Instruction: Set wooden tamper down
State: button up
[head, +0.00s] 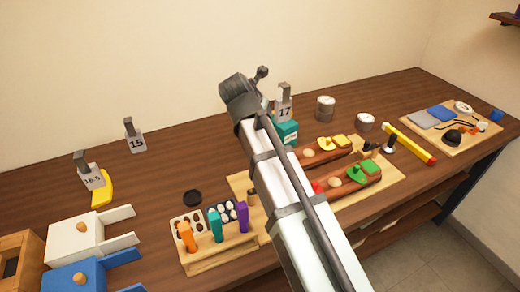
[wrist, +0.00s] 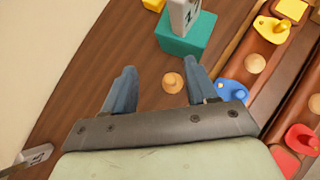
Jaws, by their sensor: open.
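A small round tan wooden piece, which looks like the wooden tamper (wrist: 172,80) seen from above, stands on the brown table in the wrist view. My gripper (wrist: 161,76) is open, with its two blue-grey fingers on either side of the piece. The piece is nearer the right finger, and a gap shows on both sides. I cannot tell how far above the table the fingertips are. In the head view my arm covers this spot, and neither the gripper nor the tamper can be made out there.
A teal block (wrist: 185,36) with a grey tag marked 17 stands just beyond the fingers. Brown trays (wrist: 266,52) with coloured pieces lie close on the right. Bare table (wrist: 72,88) shows at left.

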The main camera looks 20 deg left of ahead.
jog(key=s+d+m+y, duration=0.1)
jog(key=s+m+y, duration=0.1)
jog(key=m, duration=1.3)
jog(key=s+d+m+y, duration=0.2)
jog(key=m, duration=1.4)
jog(key=shift+t, duration=0.4)
notch_tip(320, 180, down, 9)
jog(key=shift+a+f, duration=0.1)
jog(key=shift+a, duration=0.05)
jog(key=shift+x, duration=3.65)
jog(key=shift+c, duration=0.2)
